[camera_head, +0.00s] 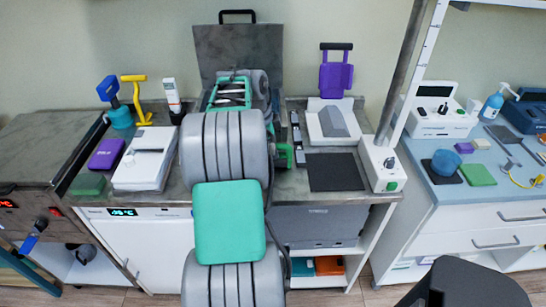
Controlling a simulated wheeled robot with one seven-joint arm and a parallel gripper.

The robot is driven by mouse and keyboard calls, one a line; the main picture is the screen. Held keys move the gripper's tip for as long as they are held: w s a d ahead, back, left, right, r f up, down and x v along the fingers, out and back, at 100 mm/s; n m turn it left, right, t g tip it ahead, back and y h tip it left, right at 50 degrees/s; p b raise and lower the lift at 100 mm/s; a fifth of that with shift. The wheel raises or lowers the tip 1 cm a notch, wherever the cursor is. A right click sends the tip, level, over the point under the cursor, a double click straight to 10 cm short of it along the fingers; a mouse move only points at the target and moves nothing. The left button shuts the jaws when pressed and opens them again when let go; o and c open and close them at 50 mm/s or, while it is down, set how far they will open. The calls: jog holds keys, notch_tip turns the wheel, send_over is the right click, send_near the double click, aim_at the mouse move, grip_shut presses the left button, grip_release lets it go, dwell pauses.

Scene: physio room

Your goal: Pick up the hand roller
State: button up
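I cannot tell for sure which thing is the hand roller. A yellow T-shaped handled tool (138,100) stands upright at the back left of the counter. Beside it on its left, a blue-topped tool (109,90) stands on a teal rounded base (121,118). My grey segmented arm with its teal cover rises through the middle of the view, in front of the counter.
The counter also holds a white box device (145,158), a purple block (106,154), a white bottle (173,97), a purple stand (336,75) and a black mat (334,172). A grey pole (403,70) stands right of the mat. A blue-topped cabinet (470,200) is at right.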

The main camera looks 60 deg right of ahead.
grip_shut()
dwell(0.5)
